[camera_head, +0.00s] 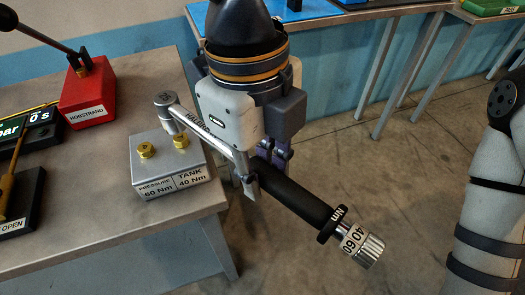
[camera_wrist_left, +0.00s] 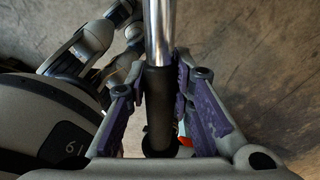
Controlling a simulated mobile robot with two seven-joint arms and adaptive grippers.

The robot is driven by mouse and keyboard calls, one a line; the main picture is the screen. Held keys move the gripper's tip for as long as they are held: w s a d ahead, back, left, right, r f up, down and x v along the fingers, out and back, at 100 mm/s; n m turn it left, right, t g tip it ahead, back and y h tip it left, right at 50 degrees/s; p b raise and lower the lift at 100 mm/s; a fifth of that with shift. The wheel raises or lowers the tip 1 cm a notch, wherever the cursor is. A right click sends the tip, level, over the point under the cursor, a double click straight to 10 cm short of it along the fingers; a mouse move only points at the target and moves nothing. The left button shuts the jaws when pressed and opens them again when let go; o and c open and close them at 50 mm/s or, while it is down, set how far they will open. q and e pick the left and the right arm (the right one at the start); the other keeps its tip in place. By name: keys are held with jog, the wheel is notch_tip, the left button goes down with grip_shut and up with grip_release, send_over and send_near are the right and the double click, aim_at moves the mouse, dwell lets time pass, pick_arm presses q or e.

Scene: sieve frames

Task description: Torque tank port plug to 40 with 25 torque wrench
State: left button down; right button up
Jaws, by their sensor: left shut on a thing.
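My left gripper (camera_head: 268,160) is shut on the black handle of the torque wrench (camera_head: 296,200); in the left wrist view, the gripper (camera_wrist_left: 168,100) has the handle and steel shaft (camera_wrist_left: 158,30) between its purple pads. The wrench slants from its knurled end at lower right, by a scale showing 40 and 60, to its head at upper left. I cannot tell how fully the socket is seated. My right gripper is out of view.
The brass pressure plug (camera_head: 146,150) is just left of the tank plug. A red box (camera_head: 88,92) with a lever, a dark display (camera_head: 35,132) and a black OPEN stand (camera_head: 22,200) share the grey table (camera_head: 110,235). Open floor lies right of the table.

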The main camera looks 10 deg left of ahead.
pick_arm(q)
notch_tip(320, 180, down, 2)
jog(key=shift+f, duration=0.1)
jog(key=w+d+n, duration=0.2)
jog(key=w+n, duration=0.6)
jog(key=w, duration=0.5)
jog(key=shift+w+d+t, duration=0.15)
jog(key=shift+d+t, duration=0.15)
jog(key=shift+t, duration=0.1)
jog(key=shift+f, duration=0.95)
dwell(0.9)
